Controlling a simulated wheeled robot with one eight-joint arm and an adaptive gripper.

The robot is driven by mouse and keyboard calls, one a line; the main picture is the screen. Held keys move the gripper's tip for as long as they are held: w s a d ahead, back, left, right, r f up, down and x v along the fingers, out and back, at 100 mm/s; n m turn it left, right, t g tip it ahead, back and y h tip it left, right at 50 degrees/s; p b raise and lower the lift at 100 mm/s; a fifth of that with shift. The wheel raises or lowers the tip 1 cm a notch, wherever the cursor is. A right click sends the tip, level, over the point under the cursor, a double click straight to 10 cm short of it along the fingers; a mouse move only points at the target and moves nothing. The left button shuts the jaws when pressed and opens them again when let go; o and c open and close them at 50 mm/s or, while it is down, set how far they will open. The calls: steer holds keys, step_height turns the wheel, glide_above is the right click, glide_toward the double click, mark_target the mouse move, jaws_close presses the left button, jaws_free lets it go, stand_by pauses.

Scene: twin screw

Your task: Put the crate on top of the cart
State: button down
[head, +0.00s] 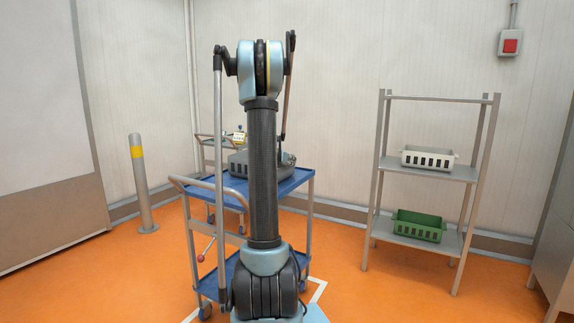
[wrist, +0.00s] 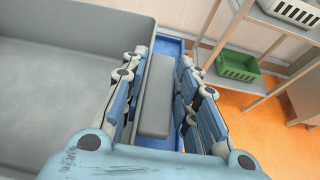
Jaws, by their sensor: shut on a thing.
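A grey crate (head: 236,163) shows at the top of the blue cart (head: 295,180) in the head view, partly hidden behind my arm. In the wrist view the crate's grey inside (wrist: 50,75) fills the left, and its rim passes between my fingers. My gripper (wrist: 163,72) is shut on the grey crate at that side. A strip of the blue cart top (wrist: 171,46) shows just beyond and below the rim. I cannot tell whether the crate's base touches the cart top. My fingertips are hidden in the head view.
A metal shelf (head: 430,173) stands at right, with a white crate (head: 428,160) above and a green crate (head: 417,227) below. A post with a yellow band (head: 141,185) stands at left. Orange floor is clear between cart and shelf.

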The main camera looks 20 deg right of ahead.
steer(key=c, duration=1.2)
jaws_free()
steer(key=shift+c, duration=0.2)
steer(key=v, duration=1.2)
steer(key=s+a+f+m+g+y, duration=0.2)
steer(key=s+a+m, duration=0.45)
steer(key=s, duration=0.45)
steer(key=s+a+f+m+g+y, duration=0.1)
steer(key=s+a+f+m, duration=0.4)
steer(key=s, duration=0.5)
steer(key=s+a+f+m+g+y, duration=0.1)
steer(key=s+a+f+m+y, duration=0.3)
steer(key=s, duration=0.7)
steer(key=s+a+f+m+g+y, duration=0.2)
steer(key=s+a+f+m+y, duration=0.1)
steer(key=s+a+f+m, duration=0.4)
steer(key=s+a+m, duration=0.3)
steer(key=s+a, duration=0.1)
steer(key=shift+a+f, duration=0.25)
steer(key=shift+f, duration=0.1)
steer(key=shift+s, duration=0.1)
